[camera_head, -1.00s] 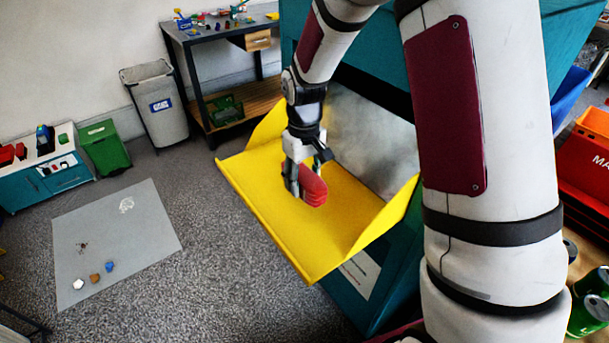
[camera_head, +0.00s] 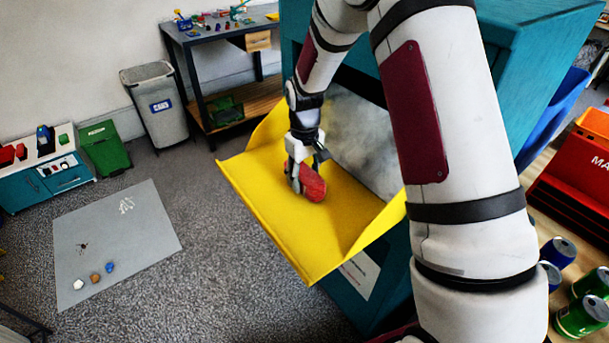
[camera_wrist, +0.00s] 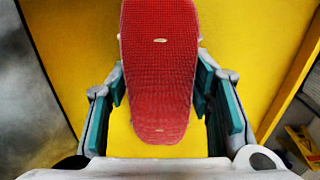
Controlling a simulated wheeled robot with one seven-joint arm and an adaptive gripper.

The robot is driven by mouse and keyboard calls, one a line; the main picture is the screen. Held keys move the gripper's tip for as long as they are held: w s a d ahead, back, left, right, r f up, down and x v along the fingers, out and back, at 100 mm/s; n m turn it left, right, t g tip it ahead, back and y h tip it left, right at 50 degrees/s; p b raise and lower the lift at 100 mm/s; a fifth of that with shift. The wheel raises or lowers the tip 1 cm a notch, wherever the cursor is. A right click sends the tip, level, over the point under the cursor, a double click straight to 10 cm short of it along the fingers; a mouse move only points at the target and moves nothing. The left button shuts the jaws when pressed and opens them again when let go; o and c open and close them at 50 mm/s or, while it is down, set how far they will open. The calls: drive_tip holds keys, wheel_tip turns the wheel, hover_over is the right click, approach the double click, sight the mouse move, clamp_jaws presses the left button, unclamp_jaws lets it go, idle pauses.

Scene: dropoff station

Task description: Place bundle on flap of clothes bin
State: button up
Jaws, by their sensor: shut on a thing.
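The red bundle (camera_head: 312,184) is a rounded, woven-looking roll. My gripper (camera_head: 304,180) is shut on it, over the open yellow flap (camera_head: 260,215) of the teal clothes bin (camera_head: 535,60). In the wrist view the bundle (camera_wrist: 160,65) lies lengthwise between the two teal-padded fingers (camera_wrist: 165,110), with the yellow flap (camera_wrist: 75,40) close behind it. The bundle is low over the flap; I cannot tell whether it touches the surface. My arm hides part of the bin.
The flap has raised yellow sides. A grey waste bin (camera_head: 157,105) and a dark workbench (camera_head: 205,35) stand behind at the left. A grey mat (camera_head: 130,235) with small items lies on the floor. Cans (camera_head: 580,315) and a red-orange crate (camera_head: 580,170) are at right.

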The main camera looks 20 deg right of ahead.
sight(304, 172)
drive_tip(key=o, duration=1.3)
drive_tip(key=shift+f, duration=0.15)
wheel_tip(304, 172, up, 12)
drive_tip(key=s+r+t, duration=0.1)
drive_tip(key=s+r, duration=0.6)
drive_tip(key=r, duration=0.2)
drive_tip(key=s+r+m+t, duration=0.1)
drive_tip(key=s, duration=0.7)
drive_tip(key=s+r+m+t, duration=0.1)
drive_tip(key=s+r, duration=0.1)
drive_tip(key=s, duration=0.6)
drive_tip(key=s+r+m+t, duration=0.1)
drive_tip(key=s, duration=0.8)
drive_tip(key=shift+d+r+m, duration=0.15)
drive_tip(key=shift+r+m, duration=0.15)
drive_tip(key=shift+r, duration=0.1)
